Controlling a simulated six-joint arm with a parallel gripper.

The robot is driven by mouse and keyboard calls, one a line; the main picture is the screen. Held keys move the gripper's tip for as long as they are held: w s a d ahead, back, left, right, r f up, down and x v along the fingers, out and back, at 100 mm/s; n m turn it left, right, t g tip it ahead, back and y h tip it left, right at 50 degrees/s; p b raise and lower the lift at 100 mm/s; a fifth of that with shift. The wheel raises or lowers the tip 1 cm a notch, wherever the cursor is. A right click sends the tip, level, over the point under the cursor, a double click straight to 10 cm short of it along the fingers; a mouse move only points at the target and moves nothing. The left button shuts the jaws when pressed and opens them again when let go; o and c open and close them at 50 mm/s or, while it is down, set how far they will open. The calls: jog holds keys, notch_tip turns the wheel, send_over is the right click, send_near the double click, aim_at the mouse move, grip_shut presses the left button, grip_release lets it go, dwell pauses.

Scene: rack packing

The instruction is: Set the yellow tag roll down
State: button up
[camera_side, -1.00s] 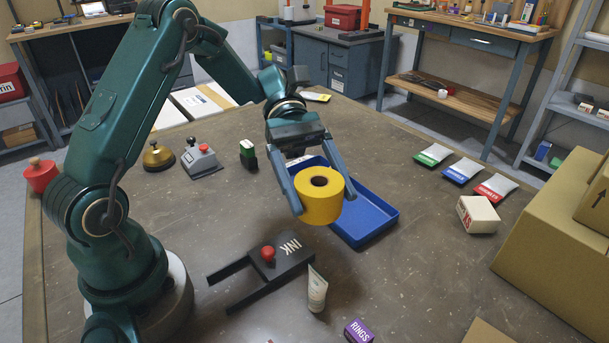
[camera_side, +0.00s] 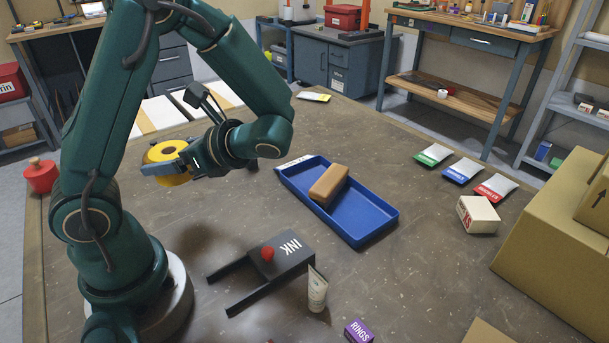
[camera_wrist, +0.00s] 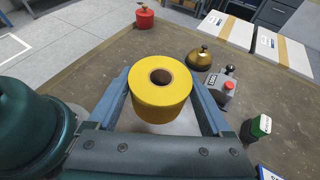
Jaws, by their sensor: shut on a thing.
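The yellow tag roll (camera_side: 170,153) is held by my gripper (camera_side: 168,165) at the left of the table in the side view. In the wrist view the roll (camera_wrist: 161,97) stands upright between the two fingers of my gripper (camera_wrist: 161,105), which are shut on its sides. Its open core faces up. It appears to be held above the table. My arm hides part of the roll in the side view.
The blue tray (camera_side: 365,227) holds a tan block (camera_side: 329,184).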

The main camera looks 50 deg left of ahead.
aim_at(205, 202)
jog(key=shift+w+a+r+m+t+y, duration=0.8)
jog(key=shift+w+a+r+m+t, duration=1.35)
jog(key=shift+m+t, duration=0.85)
jog(key=shift+w+d+f, duration=0.1)
jog(key=shift+f, duration=3.8)
jog(key=shift+d+f, duration=0.1)
jog(key=shift+f, duration=3.8)
jog(key=shift+f, duration=0.1)
jog(key=o, duration=1.2)
jog(key=shift+c, duration=0.2)
